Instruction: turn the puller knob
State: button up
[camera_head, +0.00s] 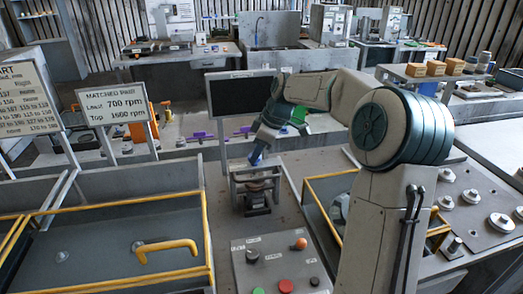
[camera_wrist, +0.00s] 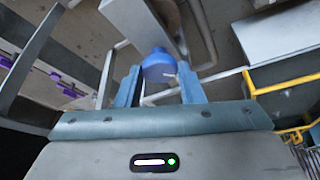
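I cannot tell how far the knob reaches in between the fingers. In the head view my gripper (camera_head: 258,152) points down over the puller, a grey metal frame (camera_head: 256,182) on the bench. The knob is mostly hidden there by my gripper.
A control panel (camera_head: 278,262) with coloured buttons stands in front of the puller. Yellow-rimmed bins stand to the left (camera_head: 110,205) and right (camera_head: 318,182). A dark screen (camera_head: 240,96) stands behind, and a sign (camera_head: 117,108) reads 700 and 1600 rpm.

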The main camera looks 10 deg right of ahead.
jog(key=c, duration=0.3)
jog(key=shift+d, duration=0.45)
jog(key=shift+a, duration=0.35)
jog(key=shift+m, duration=0.3)
